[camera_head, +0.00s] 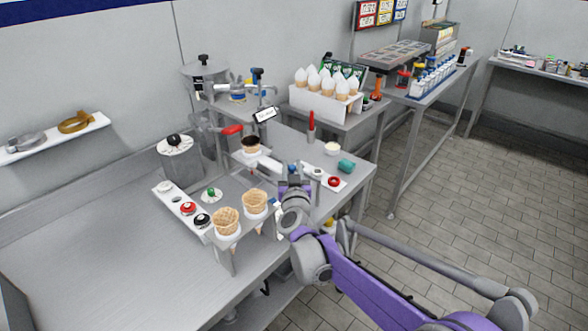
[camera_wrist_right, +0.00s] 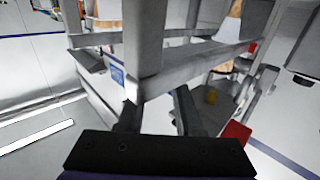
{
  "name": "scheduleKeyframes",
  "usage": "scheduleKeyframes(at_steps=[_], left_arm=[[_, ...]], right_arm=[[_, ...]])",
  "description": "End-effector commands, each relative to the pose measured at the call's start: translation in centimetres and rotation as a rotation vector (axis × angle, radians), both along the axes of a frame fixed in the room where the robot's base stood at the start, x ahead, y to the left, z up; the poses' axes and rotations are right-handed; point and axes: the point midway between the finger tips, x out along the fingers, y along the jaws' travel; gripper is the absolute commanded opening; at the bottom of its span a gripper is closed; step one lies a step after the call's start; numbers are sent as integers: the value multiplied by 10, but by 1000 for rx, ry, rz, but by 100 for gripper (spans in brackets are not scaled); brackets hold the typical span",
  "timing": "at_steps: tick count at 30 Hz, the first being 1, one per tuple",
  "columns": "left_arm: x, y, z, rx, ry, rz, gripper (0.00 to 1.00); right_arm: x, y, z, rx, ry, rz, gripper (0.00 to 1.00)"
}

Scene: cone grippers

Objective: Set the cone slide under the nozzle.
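Two waffle cones (camera_head: 227,222) stand in a raised front holder (camera_head: 233,246) on the steel table. A darker-topped cone (camera_head: 252,146) stands behind them, near a pale bar (camera_head: 269,167) that looks like part of the slide. A dispenser (camera_head: 203,82) with a red lever (camera_head: 231,130) stands behind; I cannot make out its nozzle tip. My right gripper (camera_head: 284,184) is low beside the bar and largely hidden by its wrist. In the right wrist view its dark fingers (camera_wrist_right: 157,115) are spread apart near a grey post (camera_wrist_right: 146,50); contact is unclear. My left gripper is out of view.
A tray of lidded pots (camera_head: 196,213) and a grey canister (camera_head: 178,158) stand left of the cones. A red bottle (camera_head: 311,128), a white cup (camera_head: 332,148) and a teal item (camera_head: 346,166) are to the right. The table's left front is clear.

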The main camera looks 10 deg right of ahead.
Motion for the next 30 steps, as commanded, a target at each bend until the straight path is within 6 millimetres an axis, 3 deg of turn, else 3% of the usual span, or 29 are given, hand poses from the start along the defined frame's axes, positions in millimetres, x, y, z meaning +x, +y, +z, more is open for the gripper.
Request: scheduleKeyframes(at_steps=[1, 3, 14, 30], left_arm=[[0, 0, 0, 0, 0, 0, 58], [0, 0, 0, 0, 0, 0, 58], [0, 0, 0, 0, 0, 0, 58], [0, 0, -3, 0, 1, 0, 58]], right_arm=[[0, 0, 0, 0, 0, 0, 45], [0, 0, 0, 0, 0, 0, 58], [-4, 0, 0, 0, 0, 0, 58], [-96, 12, 0, 1, 0, 1, 58]])
